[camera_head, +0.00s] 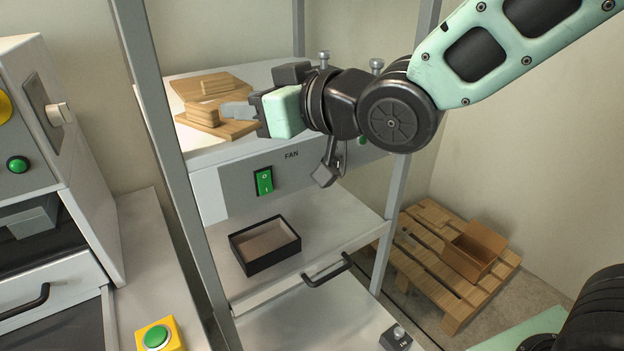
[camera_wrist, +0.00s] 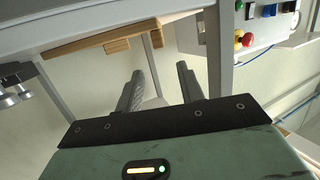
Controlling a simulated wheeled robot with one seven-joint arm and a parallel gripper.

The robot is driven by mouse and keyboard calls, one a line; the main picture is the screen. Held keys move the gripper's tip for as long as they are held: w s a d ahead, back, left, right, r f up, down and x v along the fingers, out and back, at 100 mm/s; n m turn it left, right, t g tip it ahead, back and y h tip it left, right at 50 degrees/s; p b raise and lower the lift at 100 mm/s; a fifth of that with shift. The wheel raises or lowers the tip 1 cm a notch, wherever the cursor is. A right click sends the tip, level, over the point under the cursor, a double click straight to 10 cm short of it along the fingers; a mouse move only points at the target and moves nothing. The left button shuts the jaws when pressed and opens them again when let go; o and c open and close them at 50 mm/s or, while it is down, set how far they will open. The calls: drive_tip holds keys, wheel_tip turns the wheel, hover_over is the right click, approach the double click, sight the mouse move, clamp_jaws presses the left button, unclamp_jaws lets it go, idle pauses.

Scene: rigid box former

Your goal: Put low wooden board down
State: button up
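Two flat wooden boards lie on the white top of the fan unit in the head view, a back one (camera_head: 183,90) and a front one (camera_head: 238,129). Each carries a small wooden block or stack. I cannot tell which is the low board. My gripper (camera_head: 224,109) is over the right part of the front board in the head view, with grey fingers pointing left. In the wrist view the fingers (camera_wrist: 160,70) are apart with nothing between them. A board edge (camera_wrist: 180,17) shows beyond and left of them. Contact with the board cannot be told.
A grey metal frame post (camera_head: 160,120) stands left of the fan unit (camera_head: 290,165). An open black box (camera_head: 265,262) sits on the shelf below. A pallet (camera_head: 415,262) with an open cardboard box (camera_head: 460,262) is on the floor at right.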

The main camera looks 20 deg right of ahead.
drive_tip(key=f+h, duration=0.1)
drive_tip(key=f, duration=0.1)
drive_tip(key=s+f+g, duration=0.1)
drive_tip(key=s+f+g+h, duration=0.1)
drive_tip(key=f, duration=0.1)
drive_tip(key=shift+s+d+f+h, duration=0.2)
drive_tip(key=shift+d+f+h, duration=0.1)
drive_tip(key=shift+d, duration=0.05)
drive_tip(key=s+d+f+g+h, duration=0.3)
drive_tip(key=s+f+g, duration=0.2)
drive_tip(key=s, duration=0.4)
drive_tip(key=s+d+f+g+h, duration=0.3)
drive_tip(key=s+d+f+g, duration=0.1)
drive_tip(key=s, duration=0.5)
wheel_tip(320, 180, down, 2)
drive_tip(key=shift+s+f+g+h, duration=0.1)
drive_tip(key=shift+s+g+h, duration=0.3)
drive_tip(key=shift+g, duration=0.2)
drive_tip(key=shift+d, duration=0.1)
